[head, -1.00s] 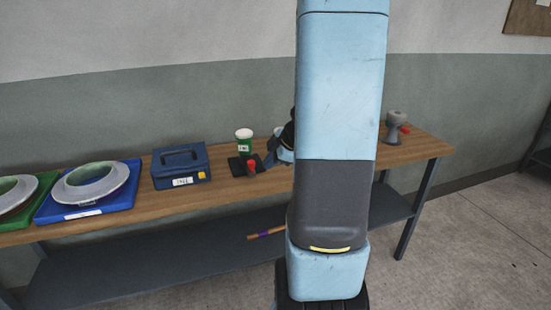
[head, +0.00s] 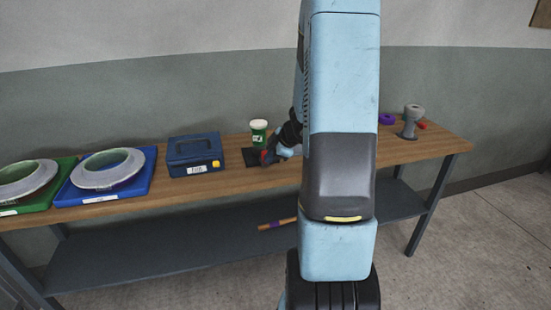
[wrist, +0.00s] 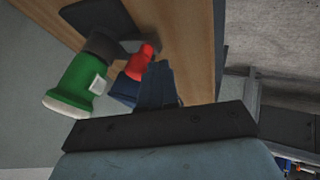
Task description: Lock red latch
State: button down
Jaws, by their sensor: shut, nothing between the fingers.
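A red part (wrist: 140,62), which may be the latch, stands by a black plate (wrist: 100,25) in the wrist view. My gripper (wrist: 157,68) is shut and empty, its fingertips right beside the red part; I cannot tell whether they touch. In the head view my gripper (head: 269,157) is at the black plate (head: 249,158) on the bench and mostly covers the red part. A green container with a white lid (head: 259,133) stands behind it; it also shows in the wrist view (wrist: 75,85).
A blue box with a yellow catch (head: 195,155) stands left of the plate. Blue (head: 135,183) and green (head: 50,200) trays with grey rings are further left. A grey funnel-like piece (head: 410,122) and a purple ring (head: 387,119) are at the right. My arm hides the middle bench.

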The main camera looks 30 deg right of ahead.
jog(key=shift+w+d, duration=0.2)
jog(key=shift+w, duration=0.45)
jog(key=shift+w+d, duration=0.15)
jog(key=shift+w, duration=0.45)
jog(key=shift+s+a, duration=0.15)
jog(key=shift+s, duration=0.4)
jog(key=s, duration=0.2)
jog(key=shift+s+a, duration=0.3)
jog(key=shift+a, duration=0.05)
jog(key=v, duration=1)
jog(key=shift+s, duration=0.1)
